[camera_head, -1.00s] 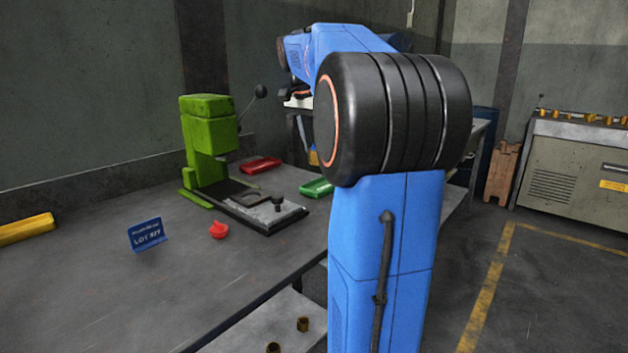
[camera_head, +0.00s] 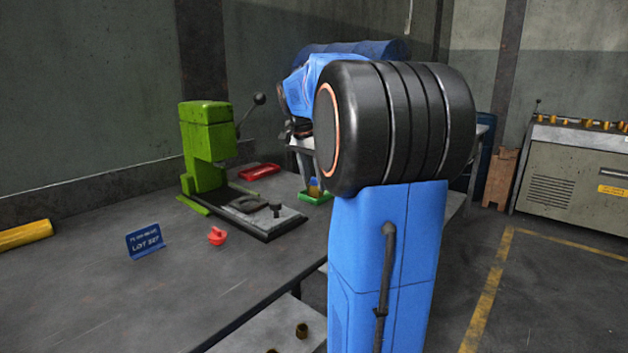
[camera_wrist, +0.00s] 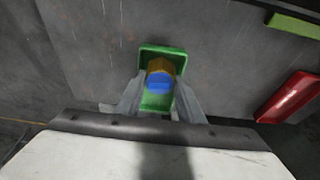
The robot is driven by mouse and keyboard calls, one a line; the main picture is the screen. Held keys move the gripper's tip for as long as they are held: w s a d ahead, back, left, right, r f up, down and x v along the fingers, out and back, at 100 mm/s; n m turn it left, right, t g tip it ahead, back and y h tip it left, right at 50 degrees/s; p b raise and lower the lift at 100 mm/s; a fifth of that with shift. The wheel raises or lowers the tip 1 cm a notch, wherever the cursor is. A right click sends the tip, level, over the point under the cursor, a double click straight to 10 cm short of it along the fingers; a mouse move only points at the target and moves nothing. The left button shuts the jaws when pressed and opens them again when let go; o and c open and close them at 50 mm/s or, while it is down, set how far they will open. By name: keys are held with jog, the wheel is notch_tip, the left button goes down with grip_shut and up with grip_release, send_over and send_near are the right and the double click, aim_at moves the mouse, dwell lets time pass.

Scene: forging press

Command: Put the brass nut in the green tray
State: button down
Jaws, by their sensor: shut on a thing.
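The brass nut (camera_wrist: 160,66), with a blue part on it (camera_wrist: 160,83), is between the two fingers of my gripper (camera_wrist: 159,92) in the wrist view. My gripper is shut on it. The green tray (camera_wrist: 176,52) lies directly behind the nut in that view. In the head view, the nut (camera_head: 314,190) shows low at the green tray (camera_head: 318,200), seemingly within its outline. I cannot tell whether it touches the tray floor. My arm hides part of the tray and gripper there.
A green press (camera_head: 205,150) stands left of the tray, with a red tray (camera_head: 260,171) behind its base. A red object (camera_head: 217,236) and a blue lot sign (camera_head: 145,241) sit on the bench. Brass pieces (camera_head: 301,331) lie on a lower shelf.

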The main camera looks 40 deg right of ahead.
jog(key=shift+f, duration=0.1)
jog(key=c, duration=1.2)
grip_release()
jog(key=v, duration=1.2)
